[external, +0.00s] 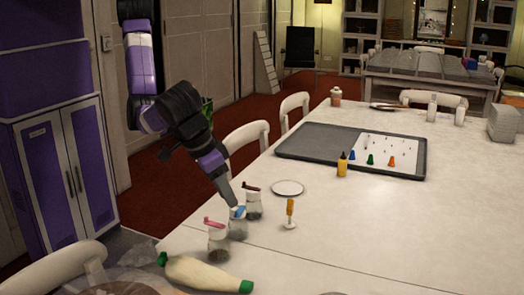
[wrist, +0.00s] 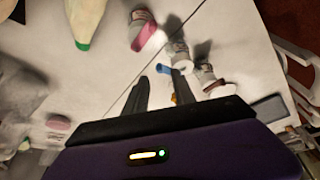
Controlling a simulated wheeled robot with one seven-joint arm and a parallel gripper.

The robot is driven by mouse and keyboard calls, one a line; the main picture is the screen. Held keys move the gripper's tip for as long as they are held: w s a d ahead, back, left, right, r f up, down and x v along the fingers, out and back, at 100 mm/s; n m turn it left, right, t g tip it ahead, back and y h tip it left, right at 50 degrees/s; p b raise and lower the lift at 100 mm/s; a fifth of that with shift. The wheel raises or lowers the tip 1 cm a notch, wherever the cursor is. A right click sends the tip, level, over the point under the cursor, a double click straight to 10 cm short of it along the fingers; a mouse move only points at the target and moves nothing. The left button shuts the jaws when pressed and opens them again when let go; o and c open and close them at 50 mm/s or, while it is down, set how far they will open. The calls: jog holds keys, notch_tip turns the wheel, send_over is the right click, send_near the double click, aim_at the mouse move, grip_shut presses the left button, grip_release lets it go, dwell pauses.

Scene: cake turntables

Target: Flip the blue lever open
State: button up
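A small jar (external: 238,231) with a blue lever (external: 237,213) on top stands in the middle of a row of three jars near the table's left edge. In the wrist view the blue lever (wrist: 165,69) sticks out to the left of its jar (wrist: 178,54). My gripper (external: 229,203) points down at this jar from above. In the wrist view my gripper (wrist: 160,76) has its two fingers apart with nothing held between them. The right fingertip is close to the blue lever and overlaps the jar; I cannot tell if it touches.
A pink-lever jar (external: 217,243) stands in front, and a dark-brown-lever jar (external: 253,204) close behind. A pale bottle with green ends (external: 205,273) lies at the near edge. A white plate (external: 287,188), an orange-handled piece (external: 290,213) and a grey tray (external: 300,142) stand further right.

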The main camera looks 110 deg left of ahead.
jog(key=shift+v, duration=2)
jog(key=w+d+r+m+t+h, duration=0.3)
jog(key=w+m+t+h, duration=0.3)
jog(key=w+m+t, duration=0.25)
jog(key=s+a+f+m+t+h, duration=0.1)
jog(key=s+a+m+t+h, duration=0.15)
jog(key=s+a, duration=0.5)
jog(key=s+a+m+t+h, duration=0.1)
jog(key=s+a+m+t, duration=0.3)
jog(key=a, duration=0.6)
jog(key=s+a+n+g+y, duration=0.1)
jog(key=s+a, duration=0.4)
jog(key=s, duration=0.5)
jog(key=s+a+r+n+g+y, duration=0.1)
jog(key=s+a, duration=0.4)
jog(key=s, duration=0.5)
jog(key=s+a+n+g+y, duration=0.1)
jog(key=s+a+y, duration=0.3)
jog(key=s, duration=0.6)
jog(key=shift+a+r+n, duration=0.25)
jog(key=shift+a+n, duration=0.65)
jog(key=shift+a, duration=0.15)
